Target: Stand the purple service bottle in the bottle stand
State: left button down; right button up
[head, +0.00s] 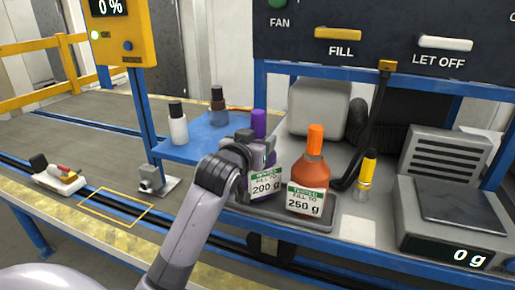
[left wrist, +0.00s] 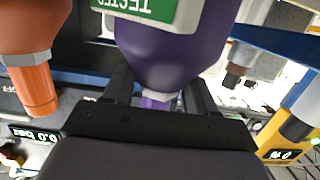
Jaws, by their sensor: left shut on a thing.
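The purple service bottle (head: 259,124) stands upright, largely hidden behind my left gripper (head: 250,152); its label reads "TESTED, FILL TO 200 g". In the left wrist view the purple body (left wrist: 175,50) fills the top middle. My left gripper (left wrist: 160,98) is shut around its neck, with the purple cap between the fingers. A grey tray (head: 320,223), which looks like the bottle stand, holds an orange bottle (head: 312,172) at its right. The purple bottle is at the tray's left part; I cannot tell whether its base touches. My right gripper is not in view.
A black hose hangs behind the orange bottle.

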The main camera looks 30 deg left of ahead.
pick_arm(q)
jog(key=shift+f, duration=0.55)
jog(key=shift+f, duration=0.15)
jog(key=shift+c, duration=1.5)
grip_release()
jog(key=v, duration=1.2)
jog(key=s+d+f+m+g+h, duration=0.1)
jog(key=d+f+m+h, duration=0.15)
jog(key=f, duration=0.65)
jog(key=s+d+f+m+g+h, duration=0.15)
jog(key=d+f, duration=0.25)
jog(key=f, duration=0.6)
jog(key=s+d+f+g+h, duration=0.1)
jog(key=s+d+f, duration=0.2)
jog(key=s+f, duration=0.2)
jog(key=s+d+f+g+h, duration=0.1)
jog(key=s+d+f+g, duration=0.1)
jog(key=s+f, duration=0.4)
notch_tip(320, 180, down, 3)
jog(key=shift+s+d+f+m, duration=0.25)
jog(key=shift+d+m, duration=0.15)
jog(key=shift+d, duration=0.15)
